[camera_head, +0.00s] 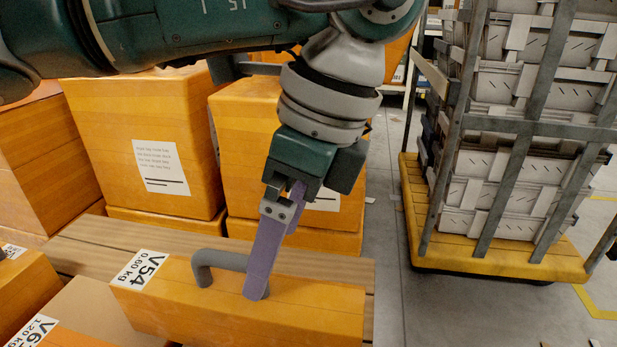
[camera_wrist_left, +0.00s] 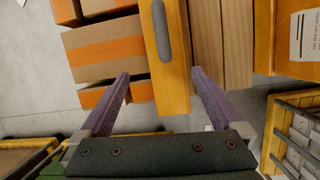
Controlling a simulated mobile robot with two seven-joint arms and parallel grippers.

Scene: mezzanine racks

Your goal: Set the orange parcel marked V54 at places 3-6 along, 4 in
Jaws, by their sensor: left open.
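The orange parcel marked V54 (camera_head: 240,300) lies flat in the foreground, with a white label at its left end and a grey arched handle (camera_head: 222,260) on top. My left gripper (camera_head: 258,288) is over the parcel, its purple finger overlapping the right end of the handle. In the left wrist view the gripper (camera_wrist_left: 160,76) is open, with one finger on each side of the orange parcel (camera_wrist_left: 172,95). The handle (camera_wrist_left: 161,30) shows farther up, away from the fingertips. Contact between fingers and parcel cannot be told. My right gripper is not in view.
A wooden plank (camera_head: 150,240) runs behind the parcel. Large orange boxes (camera_head: 150,140) stand behind it. Another labelled orange parcel (camera_head: 55,335) is at the lower left. A wheeled cage (camera_head: 480,262) with grey crates stands at the right; the floor (camera_head: 390,230) before it is clear.

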